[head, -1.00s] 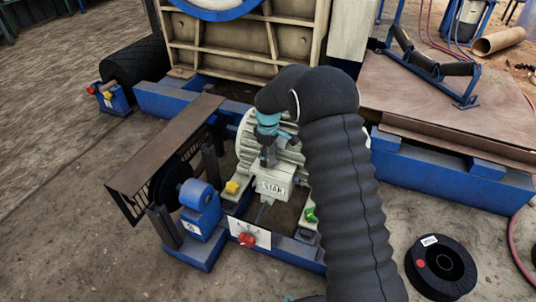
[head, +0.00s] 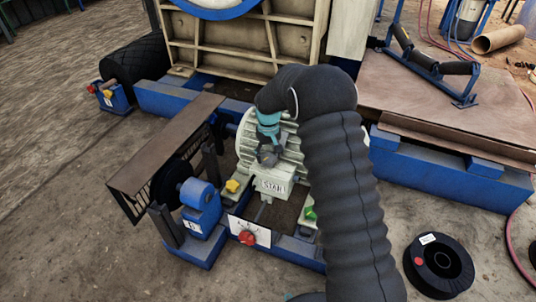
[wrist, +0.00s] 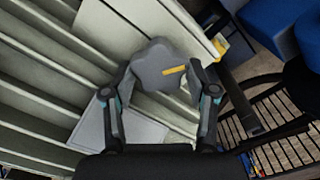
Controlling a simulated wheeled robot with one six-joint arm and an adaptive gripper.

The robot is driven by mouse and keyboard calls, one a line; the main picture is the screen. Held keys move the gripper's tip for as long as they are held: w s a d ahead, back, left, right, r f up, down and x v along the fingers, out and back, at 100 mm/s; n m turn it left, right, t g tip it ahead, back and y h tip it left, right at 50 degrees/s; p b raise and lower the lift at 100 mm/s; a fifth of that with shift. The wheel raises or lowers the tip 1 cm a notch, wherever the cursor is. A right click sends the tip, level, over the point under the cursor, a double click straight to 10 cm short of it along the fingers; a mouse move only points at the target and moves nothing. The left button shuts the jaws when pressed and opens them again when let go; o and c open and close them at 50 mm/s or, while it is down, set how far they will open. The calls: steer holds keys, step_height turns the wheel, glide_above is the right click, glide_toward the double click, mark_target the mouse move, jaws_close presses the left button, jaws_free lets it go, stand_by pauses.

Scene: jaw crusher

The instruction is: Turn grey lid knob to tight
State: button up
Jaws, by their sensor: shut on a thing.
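The grey lid knob (wrist: 158,66) is a lobed grip with a yellow mark on its face, on the pale ribbed motor housing. In the wrist view its mark points to the right, tilted slightly. My gripper (wrist: 163,78) has one finger on each side of the knob and is shut on it. In the head view my gripper (head: 268,146) reaches down to the knob (head: 268,158), above the pale box with a "STAR" plate (head: 273,186). Any tight marking by the knob cannot be made out.
A yellow knob (head: 233,186) and a green knob (head: 310,213) flank the motor's foot. A red knob (head: 247,238) sits on a white plate in front. A brown belt guard (head: 165,145) stands left. A black spool (head: 440,266) lies on the floor right.

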mark_target(268, 156)
stand_by(0.3)
steer(key=o, duration=1.1)
steer(key=shift+o, duration=0.2)
step_height(268, 156, up, 12)
steer(key=shift+w, duration=0.1)
